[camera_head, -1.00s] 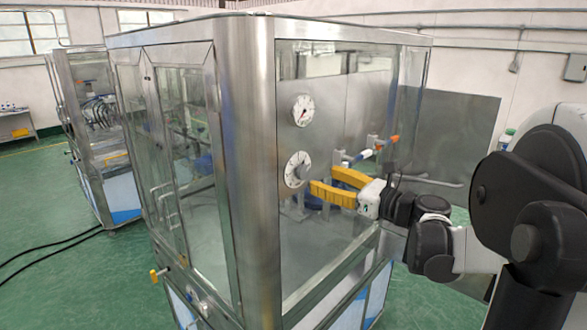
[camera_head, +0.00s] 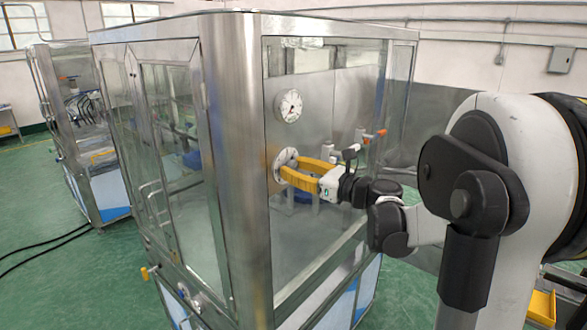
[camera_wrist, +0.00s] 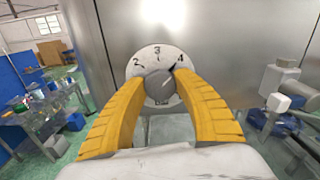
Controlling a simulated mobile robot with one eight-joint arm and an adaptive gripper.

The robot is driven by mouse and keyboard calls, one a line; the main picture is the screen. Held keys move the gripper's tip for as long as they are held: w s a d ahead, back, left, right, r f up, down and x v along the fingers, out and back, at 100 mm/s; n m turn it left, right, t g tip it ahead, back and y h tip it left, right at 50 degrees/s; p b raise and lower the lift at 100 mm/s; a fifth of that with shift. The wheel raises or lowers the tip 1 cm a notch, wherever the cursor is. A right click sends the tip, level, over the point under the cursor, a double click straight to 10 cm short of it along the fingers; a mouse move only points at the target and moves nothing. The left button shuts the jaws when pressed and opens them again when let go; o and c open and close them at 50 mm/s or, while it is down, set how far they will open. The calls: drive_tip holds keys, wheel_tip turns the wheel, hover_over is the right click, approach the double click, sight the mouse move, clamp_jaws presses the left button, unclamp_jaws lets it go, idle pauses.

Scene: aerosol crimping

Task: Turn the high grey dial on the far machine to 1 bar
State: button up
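The high grey dial (camera_wrist: 161,86) is a round grey knob on a white scale plate marked 2, 3 and 4 in the wrist view. A dark mark shows near the 4. In the head view its white scale plate (camera_head: 284,158) is partly covered by my yellow fingers. My gripper (camera_head: 288,168) reaches the dial from the right. In the wrist view, the fingertips of my gripper (camera_wrist: 162,76) lie against both sides of the knob and appear shut on it. The 1 mark is not readable.
The metal and glass machine cabinet (camera_head: 236,150) has a corner post left of the dial. Pipe fittings with an orange end (camera_head: 377,134) are right of my gripper. Another machine (camera_head: 75,130) stands far left.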

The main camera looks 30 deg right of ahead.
drive_tip(key=shift+n, duration=0.4)
drive_tip(key=n+b, duration=0.3)
drive_tip(key=n, duration=0.2)
drive_tip(key=shift+n, duration=0.3)
drive_tip(key=n+b, duration=0.1)
drive_tip(key=n, duration=0.2)
drive_tip(key=shift+n, duration=0.3)
drive_tip(key=n+b, duration=0.1)
drive_tip(key=n, duration=0.2)
drive_tip(key=shift+n, duration=0.3)
drive_tip(key=n+b, duration=0.1)
drive_tip(key=n, duration=0.5)
drive_tip(key=shift+f, duration=0.1)
drive_tip(key=n+b, duration=0.1)
drive_tip(key=n, duration=0.6)
